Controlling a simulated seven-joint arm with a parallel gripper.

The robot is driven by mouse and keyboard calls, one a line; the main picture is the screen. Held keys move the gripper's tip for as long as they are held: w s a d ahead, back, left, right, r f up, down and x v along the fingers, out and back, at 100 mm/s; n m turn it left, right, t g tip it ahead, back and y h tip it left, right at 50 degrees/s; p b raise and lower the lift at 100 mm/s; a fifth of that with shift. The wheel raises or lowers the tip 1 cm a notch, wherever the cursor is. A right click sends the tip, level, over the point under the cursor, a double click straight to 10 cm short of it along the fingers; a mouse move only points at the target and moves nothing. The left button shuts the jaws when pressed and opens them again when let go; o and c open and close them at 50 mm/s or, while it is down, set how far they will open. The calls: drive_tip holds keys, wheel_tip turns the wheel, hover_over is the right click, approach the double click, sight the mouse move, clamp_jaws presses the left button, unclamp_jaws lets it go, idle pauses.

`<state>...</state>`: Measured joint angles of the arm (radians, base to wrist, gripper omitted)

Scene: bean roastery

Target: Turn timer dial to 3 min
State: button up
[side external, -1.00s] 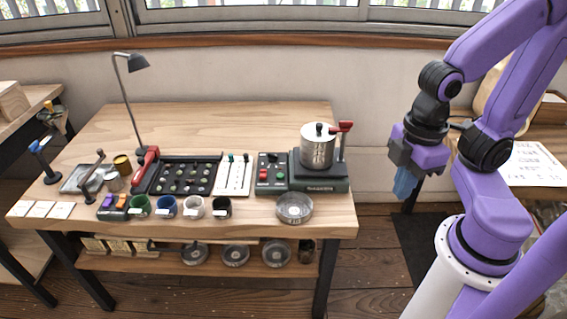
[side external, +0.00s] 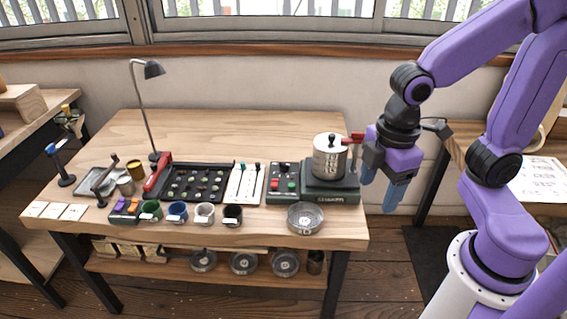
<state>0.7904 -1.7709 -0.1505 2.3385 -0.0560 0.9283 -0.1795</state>
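A dark control box (side external: 282,182) stands on the workbench, left of the metal pot, with red and green buttons and small dark controls on its top. A smaller dark box (side external: 125,210) with purple and orange parts sits near the front left edge. I cannot tell which of these carries the timer dial, and no minute marks can be read. My gripper (side external: 380,187) points down just right of the bench's right end, apart from both boxes. Its two blue fingers appear spread, with nothing seen between them.
A metal pot (side external: 329,160) with a red handle stands on a dark green base (side external: 331,192) between my gripper and the control box. A round metal dish (side external: 305,218) lies in front. Several cups, a black tray (side external: 190,196) and a lamp (side external: 148,72) are farther left. The back of the bench (side external: 230,125) is clear.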

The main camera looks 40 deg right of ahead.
drive_tip(key=w+a+n+h, duration=0.15)
drive_tip(key=w+a, duration=0.25)
drive_tip(key=w, duration=1)
drive_tip(key=w+d+f+n+t, duration=0.1)
drive_tip(key=w+f+n, duration=0.1)
drive_tip(key=w, duration=0.9)
drive_tip(key=n+h, duration=0.3)
drive_tip(key=n, duration=0.1)
hover_over(284, 164)
drive_tip(key=s+a, duration=0.2)
drive_tip(key=a, duration=0.5)
wheel_tip(284, 164, down, 9)
drive_tip(key=x, duration=1.7)
drive_tip(key=shift+s, duration=0.15)
drive_tip(key=c, duration=1.1)
